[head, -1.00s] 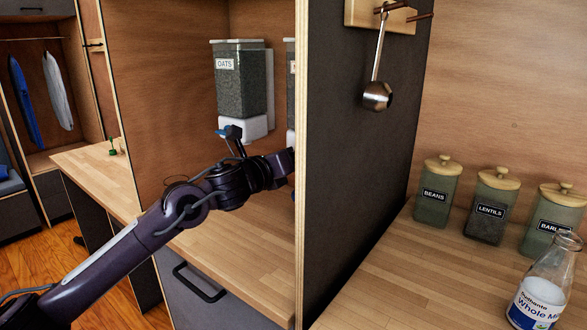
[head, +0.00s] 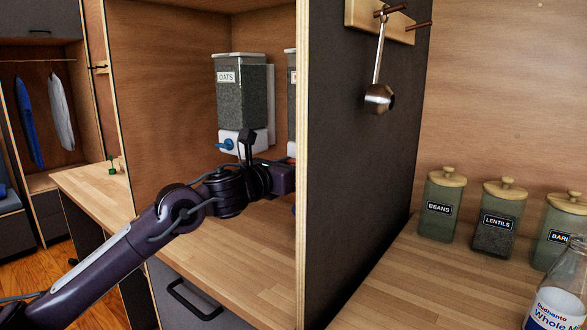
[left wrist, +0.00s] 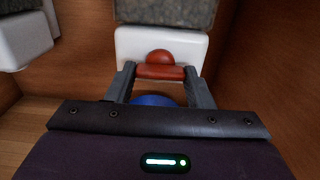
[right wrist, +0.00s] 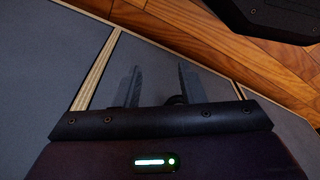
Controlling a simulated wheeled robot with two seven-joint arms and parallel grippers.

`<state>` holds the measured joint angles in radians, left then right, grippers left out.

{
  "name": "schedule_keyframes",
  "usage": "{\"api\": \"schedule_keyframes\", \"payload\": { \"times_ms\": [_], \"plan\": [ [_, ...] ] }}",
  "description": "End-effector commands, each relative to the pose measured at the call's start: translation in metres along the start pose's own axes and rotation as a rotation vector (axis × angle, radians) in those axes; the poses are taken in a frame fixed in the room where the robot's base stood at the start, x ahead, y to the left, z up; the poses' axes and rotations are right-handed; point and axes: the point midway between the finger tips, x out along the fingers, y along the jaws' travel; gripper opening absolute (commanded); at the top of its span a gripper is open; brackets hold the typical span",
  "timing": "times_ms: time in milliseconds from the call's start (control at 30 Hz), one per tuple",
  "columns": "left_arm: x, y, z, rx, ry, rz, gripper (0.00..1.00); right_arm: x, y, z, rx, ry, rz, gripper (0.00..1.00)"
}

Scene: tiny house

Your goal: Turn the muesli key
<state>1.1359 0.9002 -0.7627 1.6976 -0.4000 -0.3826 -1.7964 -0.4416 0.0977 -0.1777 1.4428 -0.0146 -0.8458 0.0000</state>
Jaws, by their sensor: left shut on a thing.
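The muesli dispenser's red key (left wrist: 158,72) sits on a white dispenser base (left wrist: 125,45) in the left wrist view. Its bar lies roughly level across the picture. My left gripper (left wrist: 160,78) is shut on this red key, one finger at each end of the bar. In the head view only a strip of this second dispenser (head: 291,90) shows beside the dark panel, and my left fingertips are hidden there. My right gripper (right wrist: 157,84) is open and empty, low in front of grey cabinet fronts; it is outside the head view.
The oats dispenser (head: 240,90) with a blue key (head: 224,145) stands just left. The dark upright panel (head: 360,160) is close on the right. Jars and a milk bottle (head: 556,295) stand right of the panel.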

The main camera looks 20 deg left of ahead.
Motion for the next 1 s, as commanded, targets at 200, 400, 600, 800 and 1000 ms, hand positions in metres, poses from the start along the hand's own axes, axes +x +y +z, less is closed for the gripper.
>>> {"api": "schedule_keyframes", "payload": {
  "times_ms": [200,400,600,800,1000],
  "plan": [
    [0.001,-0.001,-0.005,0.002,0.011,-0.002,0.24,0.0,0.0,0.0,0.0,-0.001,0.0,0.36],
    [0.0,-0.001,-0.004,0.0,0.009,-0.002,0.66,0.0,0.0,0.0,-0.001,0.0,0.0,0.36],
    [0.0,0.0,-0.002,-0.001,0.005,-0.001,0.69,0.0,0.0,0.0,-0.001,0.0,0.0,0.36],
    [-0.007,0.001,-0.002,-0.001,0.003,0.001,0.69,0.002,0.0,0.001,-0.001,-0.004,-0.001,0.36],
    [-0.04,0.002,-0.004,0.002,0.005,0.002,0.69,-0.014,-0.003,-0.01,-0.007,-0.003,-0.006,0.36]
  ]
}}
